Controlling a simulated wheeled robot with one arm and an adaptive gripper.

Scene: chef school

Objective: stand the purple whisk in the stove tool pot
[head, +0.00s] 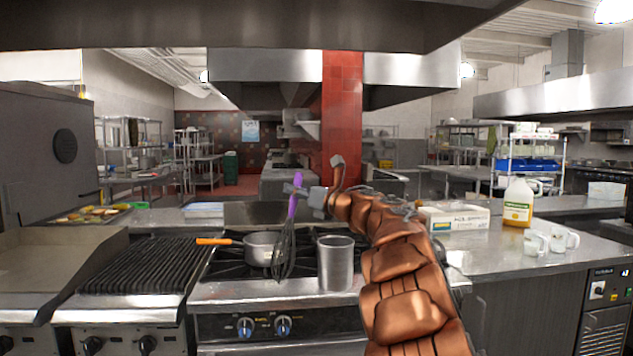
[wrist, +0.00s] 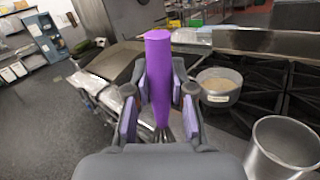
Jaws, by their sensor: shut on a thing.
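The purple whisk (head: 291,208) hangs upright in my gripper (head: 304,194), handle up and wire head down. In the head view its wires overlap the right side of a saucepan, left of the metal pot. In the wrist view the purple handle (wrist: 158,75) stands between the two fingers of my gripper (wrist: 159,105), which is shut on it. The stove tool pot (head: 336,263) is a plain metal cylinder at the stove's front edge, right of the whisk. It also shows in the wrist view (wrist: 283,148) at lower right, and its visible inside looks empty.
A saucepan (head: 262,249) with an orange handle sits on the burners just left of the pot. A ribbed grill (head: 150,265) lies farther left. A white box (head: 453,217), a yellow-labelled jug (head: 517,203) and clear cups (head: 548,241) stand on the right counter.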

